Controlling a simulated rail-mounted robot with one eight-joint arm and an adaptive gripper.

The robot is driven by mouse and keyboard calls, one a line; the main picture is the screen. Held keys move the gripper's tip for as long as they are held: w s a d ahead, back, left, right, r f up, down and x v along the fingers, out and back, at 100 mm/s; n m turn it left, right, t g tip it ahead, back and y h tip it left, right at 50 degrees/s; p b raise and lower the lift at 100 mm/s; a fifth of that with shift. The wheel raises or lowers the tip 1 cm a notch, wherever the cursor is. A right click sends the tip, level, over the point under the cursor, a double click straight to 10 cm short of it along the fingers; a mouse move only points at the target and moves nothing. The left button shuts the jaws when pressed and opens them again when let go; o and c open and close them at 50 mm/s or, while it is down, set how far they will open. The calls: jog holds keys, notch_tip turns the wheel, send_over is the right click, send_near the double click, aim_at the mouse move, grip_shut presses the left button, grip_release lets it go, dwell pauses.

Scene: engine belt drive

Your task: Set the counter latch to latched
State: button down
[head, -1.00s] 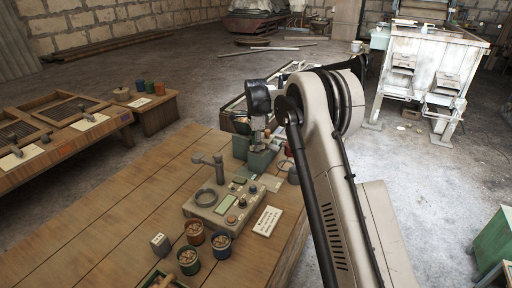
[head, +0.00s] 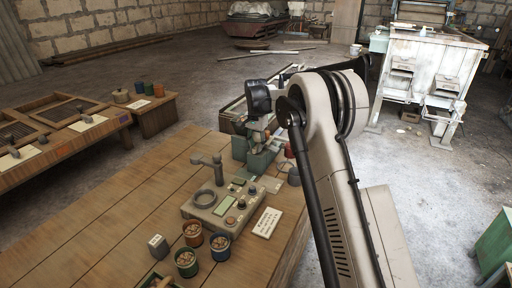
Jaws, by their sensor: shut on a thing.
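A small green bench device (head: 262,158) stands at the table's far right edge, behind a grey panel unit (head: 220,208) with a ring, a small display and knobs. My gripper (head: 258,131) points down below my black wrist, at the top of the green device. It is shut on a small part there. The part is too small and too covered by the fingers to make out clearly. I cannot tell the counter latch apart from the rest of the device, nor its position.
Several small cups (head: 193,234) stand at the front of the wooden table (head: 110,215). A white label card (head: 267,222) lies right of the panel unit. A red-topped item (head: 290,152) is close right of the green device. The table's left part is clear.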

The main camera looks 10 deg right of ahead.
aim_at(256, 147)
jog(key=shift+n, duration=0.4)
jog(key=c, duration=1.7)
grip_release()
notch_tip(256, 147, up, 12)
